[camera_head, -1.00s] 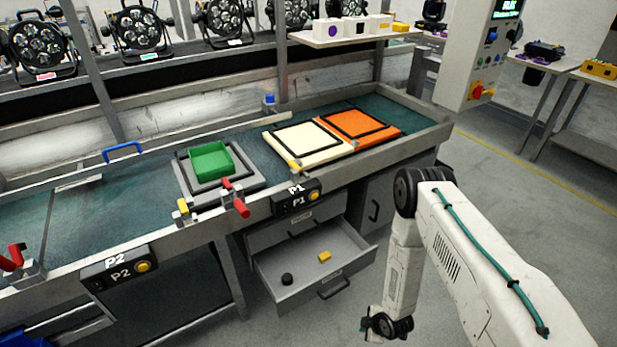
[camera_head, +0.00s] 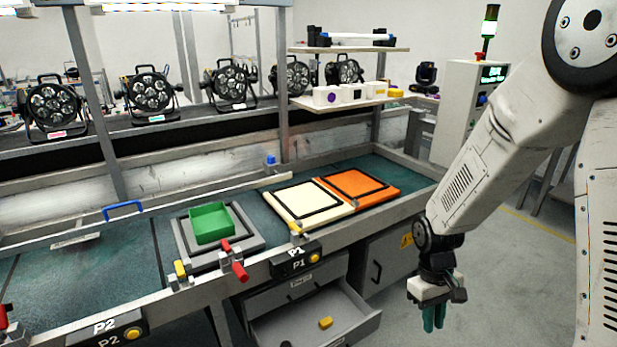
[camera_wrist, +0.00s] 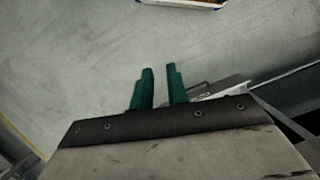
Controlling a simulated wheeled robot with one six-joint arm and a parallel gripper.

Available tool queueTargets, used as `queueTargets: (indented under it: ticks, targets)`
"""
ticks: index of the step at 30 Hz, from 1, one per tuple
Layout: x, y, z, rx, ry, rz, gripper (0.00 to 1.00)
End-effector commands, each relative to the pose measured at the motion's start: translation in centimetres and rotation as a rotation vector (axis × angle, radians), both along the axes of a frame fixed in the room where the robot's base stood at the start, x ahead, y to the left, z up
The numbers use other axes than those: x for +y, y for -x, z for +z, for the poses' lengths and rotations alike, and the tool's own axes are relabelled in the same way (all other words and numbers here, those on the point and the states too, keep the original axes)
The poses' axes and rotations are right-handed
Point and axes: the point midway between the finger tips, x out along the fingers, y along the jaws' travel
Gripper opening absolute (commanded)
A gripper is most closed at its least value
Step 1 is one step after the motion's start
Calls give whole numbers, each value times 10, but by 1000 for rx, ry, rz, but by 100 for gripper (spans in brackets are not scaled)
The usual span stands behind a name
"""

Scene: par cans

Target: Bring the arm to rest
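My gripper (camera_head: 434,317) hangs at the right of the bench in the head view, with its green fingers pointing down over the floor. It is to the right of the open drawer (camera_head: 357,305) and apart from it. In the wrist view the two green fingers (camera_wrist: 160,88) stand a small gap apart with nothing between them. My white arm comes in from the upper right, bent at the elbow.
The open drawer juts out below the bench and holds a yellow block (camera_head: 325,323). On the bench are a green tray (camera_head: 211,222), a cream panel (camera_head: 290,212) and an orange panel (camera_head: 385,200). A control cabinet (camera_head: 458,105) stands behind my arm. Floor right of the drawer is clear.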

Motion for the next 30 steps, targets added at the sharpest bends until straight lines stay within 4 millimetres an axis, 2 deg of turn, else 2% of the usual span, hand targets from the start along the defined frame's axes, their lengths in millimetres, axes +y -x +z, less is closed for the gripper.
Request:
queueTargets:
  ticks: [1, 3, 9, 12, 18, 21, 30]
  targets:
    - [0, 10, 24, -2, 7, -35, 16]
    - [0, 26, 54, 6, 16, -86, 16]
    - [2, 76, 125, 9, 30, -206, 16]
    - [4, 102, 155, -6, 27, -253, 16]
    - [7, 148, 201, -79, 5, -305, 16]
    - [8, 166, 218, -151, -14, -311, 16]
    - [8, 186, 255, -365, -51, -316, 16]
